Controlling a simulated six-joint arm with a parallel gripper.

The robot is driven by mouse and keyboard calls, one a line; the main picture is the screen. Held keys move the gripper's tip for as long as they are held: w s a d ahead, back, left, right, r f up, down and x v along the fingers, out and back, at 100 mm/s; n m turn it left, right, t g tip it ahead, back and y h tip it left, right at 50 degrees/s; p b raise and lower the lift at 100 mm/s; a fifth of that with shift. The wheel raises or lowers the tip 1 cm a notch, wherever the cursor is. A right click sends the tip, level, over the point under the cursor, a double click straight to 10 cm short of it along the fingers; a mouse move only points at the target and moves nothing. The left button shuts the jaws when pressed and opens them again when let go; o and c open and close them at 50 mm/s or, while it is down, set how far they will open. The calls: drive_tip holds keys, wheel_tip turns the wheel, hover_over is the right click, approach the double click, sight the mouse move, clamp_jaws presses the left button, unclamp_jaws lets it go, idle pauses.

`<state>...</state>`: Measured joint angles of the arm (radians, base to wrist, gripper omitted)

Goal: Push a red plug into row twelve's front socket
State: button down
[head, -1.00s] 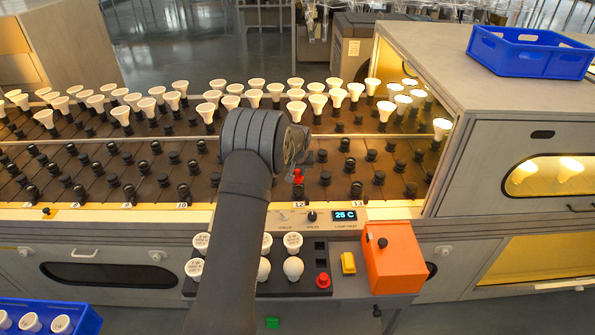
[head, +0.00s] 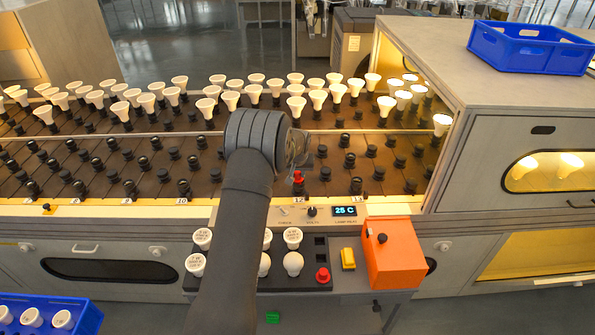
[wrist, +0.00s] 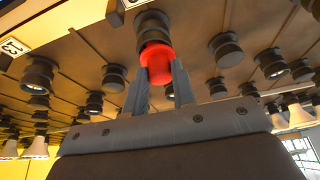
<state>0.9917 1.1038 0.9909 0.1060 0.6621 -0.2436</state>
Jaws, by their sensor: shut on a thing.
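My gripper (wrist: 158,82) is shut on the red plug (wrist: 157,62), with a finger on each side of it. In the wrist view the plug's far end meets the black front socket (wrist: 152,24), in line with it. I cannot tell how deep the plug sits. In the head view the red plug (head: 298,177) is upright just over row twelve's front socket (head: 298,189), behind the "12" label (head: 298,199). My arm hides part of the rack left of it.
Neighbouring black sockets (head: 356,186) stand close around, with the "13" label (head: 353,198) to the right. White bulbs (head: 296,104) fill the back rows. In front are an orange box (head: 392,253), a yellow block (head: 348,259) and a red button (head: 323,275).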

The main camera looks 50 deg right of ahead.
drive_tip(key=shift+f, duration=0.25)
drive_tip(key=c, duration=1.1)
unclamp_jaws()
drive_tip(key=v, duration=1.7)
drive_tip(key=shift+r, duration=0.2)
drive_tip(key=shift+s+a, duration=0.1)
drive_tip(key=shift+s, duration=0.05)
drive_tip(key=x, duration=1.7)
drive_tip(key=shift+f, duration=0.2)
drive_tip(key=shift+r, duration=0.15)
